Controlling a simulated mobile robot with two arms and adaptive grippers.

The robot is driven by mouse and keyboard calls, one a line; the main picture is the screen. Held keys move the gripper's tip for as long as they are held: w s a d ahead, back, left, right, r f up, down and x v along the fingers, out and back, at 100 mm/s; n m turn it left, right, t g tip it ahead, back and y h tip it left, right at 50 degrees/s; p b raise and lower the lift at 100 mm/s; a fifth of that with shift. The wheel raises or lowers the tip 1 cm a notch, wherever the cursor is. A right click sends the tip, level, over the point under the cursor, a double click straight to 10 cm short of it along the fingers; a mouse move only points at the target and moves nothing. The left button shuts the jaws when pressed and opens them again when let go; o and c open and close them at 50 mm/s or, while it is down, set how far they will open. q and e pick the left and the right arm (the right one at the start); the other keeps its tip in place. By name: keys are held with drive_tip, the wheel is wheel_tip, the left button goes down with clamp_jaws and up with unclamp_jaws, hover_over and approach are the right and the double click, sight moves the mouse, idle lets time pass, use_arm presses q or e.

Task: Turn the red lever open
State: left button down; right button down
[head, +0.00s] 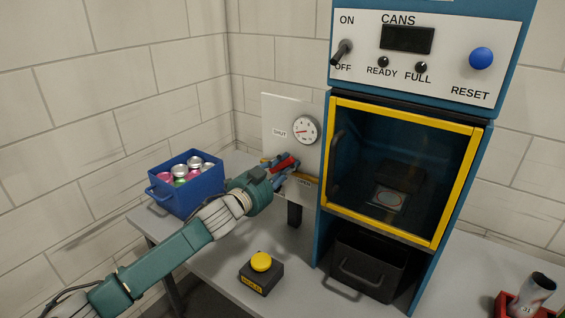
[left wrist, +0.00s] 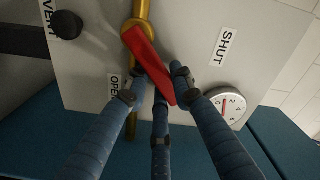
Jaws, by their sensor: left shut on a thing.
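The red lever (head: 285,163) is on the pale panel (head: 283,112) at the machine's left side, below a round gauge (head: 305,130). My left gripper (head: 279,171) is shut on it. In the left wrist view the red lever (left wrist: 147,60) runs diagonally from a brass pipe (left wrist: 140,15) down between my fingers (left wrist: 160,82). Its free end lies between the OPEN label (left wrist: 113,86) and the SHUT label (left wrist: 222,46). My fingers cover part of the lever and the pipe. My right gripper is in neither view.
A blue crate of cans (head: 158,189) stands at the left on the grey table (head: 222,281). A yellow button (head: 261,261) on a black box is in front. The machine's yellow-framed door (head: 398,111) is closed, above a black bin (head: 372,262). A red holder (head: 507,301) with a can is at right.

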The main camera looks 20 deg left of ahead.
sight(296, 173)
use_arm(q)
drive_tip(key=shift+s+d+f+m+b, duration=0.15)
drive_tip(key=shift+f+m, duration=0.5)
drive_tip(key=shift+m, duration=0.7)
drive_tip(key=shift+w+d+f+m+b, duration=0.1)
drive_tip(key=shift+d+f+m+b, duration=0.15)
drive_tip(key=shift+f+m, duration=0.8)
drive_tip(key=shift+s+d+f+m+b, duration=0.1)
drive_tip(key=shift+f+m+b, duration=0.15)
drive_tip(key=shift+m, duration=1.45)
drive_tip(key=shift+f, duration=0.1)
drive_tip(key=c, duration=1.4)
unclamp_jaws()
drive_tip(key=shift+c, duration=0.2)
drive_tip(key=v, duration=1.2)
